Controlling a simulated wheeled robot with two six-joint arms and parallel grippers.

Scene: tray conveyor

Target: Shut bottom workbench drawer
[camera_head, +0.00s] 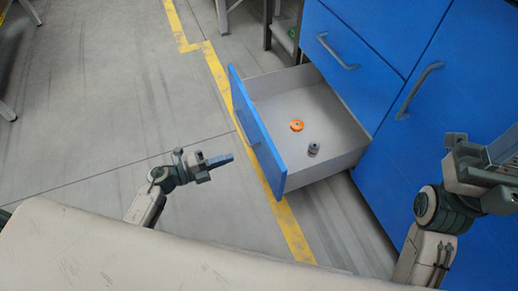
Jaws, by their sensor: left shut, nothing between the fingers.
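The bottom workbench drawer (350,128) is pulled out of the blue workbench (375,50). Its blue front panel (257,132) faces left, and a small handle shows on it. My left gripper (226,159) is shut and empty. It is left of the front panel, pointing toward it, with a visible gap between. My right gripper (505,150) is at the right edge, in front of the workbench's blue doors. Its fingers are partly cut off by the frame, so its state is unclear.
Inside the drawer lie an orange round part (297,125) and a small grey part (313,149). A yellow floor line (292,232) runs beneath the drawer front. A dark metal stand (283,35) is behind the drawer.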

